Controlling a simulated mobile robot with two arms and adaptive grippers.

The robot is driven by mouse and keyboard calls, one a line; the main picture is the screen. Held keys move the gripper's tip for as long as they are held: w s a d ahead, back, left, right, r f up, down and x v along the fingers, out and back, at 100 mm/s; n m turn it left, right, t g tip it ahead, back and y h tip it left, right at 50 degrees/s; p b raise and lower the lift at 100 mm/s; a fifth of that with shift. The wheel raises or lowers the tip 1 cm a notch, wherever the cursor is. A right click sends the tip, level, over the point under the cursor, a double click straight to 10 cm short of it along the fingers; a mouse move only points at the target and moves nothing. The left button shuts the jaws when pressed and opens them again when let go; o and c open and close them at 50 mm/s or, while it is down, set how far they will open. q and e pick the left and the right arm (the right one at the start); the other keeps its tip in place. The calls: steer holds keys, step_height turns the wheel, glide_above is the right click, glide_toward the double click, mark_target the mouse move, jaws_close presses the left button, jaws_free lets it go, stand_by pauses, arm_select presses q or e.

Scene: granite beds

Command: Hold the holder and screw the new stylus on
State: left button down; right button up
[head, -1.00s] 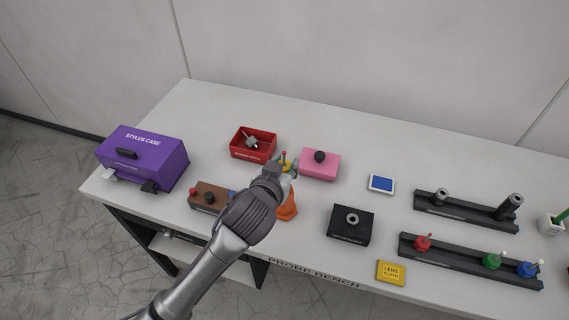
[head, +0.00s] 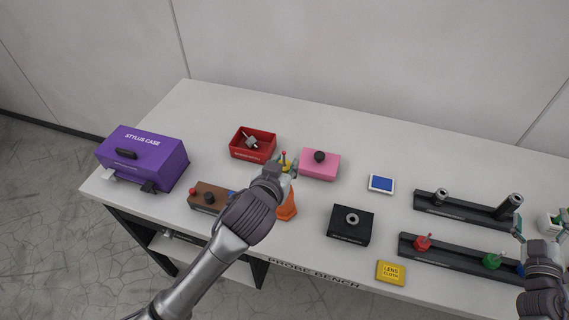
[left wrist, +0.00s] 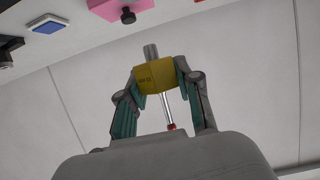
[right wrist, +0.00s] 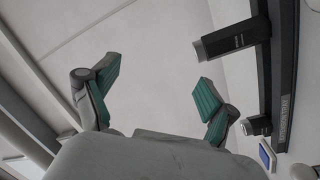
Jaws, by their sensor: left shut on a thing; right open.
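My left gripper (head: 283,170) is shut on a yellow-bodied stylus (left wrist: 156,77). In the left wrist view the yellow body sits between both fingers, with a grey stub on one end and a thin pale rod with a red tip on the other. In the head view the red tip points up above the fingers. My right gripper (head: 542,232) is open and empty, over the right end of the racks; its spread fingers show in the right wrist view (right wrist: 158,85). The front rack (head: 460,266) holds a red stylus (head: 423,243), a green one (head: 492,261) and a blue one, mostly hidden.
An orange stand (head: 287,207) is partly behind my left arm. A black block (head: 339,232) with a round grey fitting stands mid-table. The extension tray (head: 463,213) holds dark cylinders. A red tray (head: 240,149), purple case (head: 172,162), pink block (head: 310,165) and yellow cloth packet (head: 391,273) stand around.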

steer(key=w+a+n+y, duration=0.5)
steer(key=a+n, duration=0.3)
steer(key=a, duration=0.2)
steer(key=w+a+r+n+y, duration=0.1)
steer(key=w+a+n+y, duration=0.55)
steer(key=a, duration=0.25)
steer(key=w+a+n+y, duration=0.5)
steer(key=a+n, duration=0.4)
steer(key=a, duration=0.1)
steer(key=n+g+y, duration=0.4)
steer(key=n+g, duration=0.9)
steer(key=n, duration=0.9)
glide_toward(288, 203)
steer(key=w+f, duration=0.2)
steer(key=shift+w+f+h, duration=0.15)
steer(key=shift+f+h, duration=0.1)
steer(key=shift+a+f+n, duration=0.2)
steer(key=shift+n, duration=0.05)
steer(key=shift+a+f, duration=0.15)
steer(key=shift+a, duration=0.15)
steer(key=x, duration=0.9)
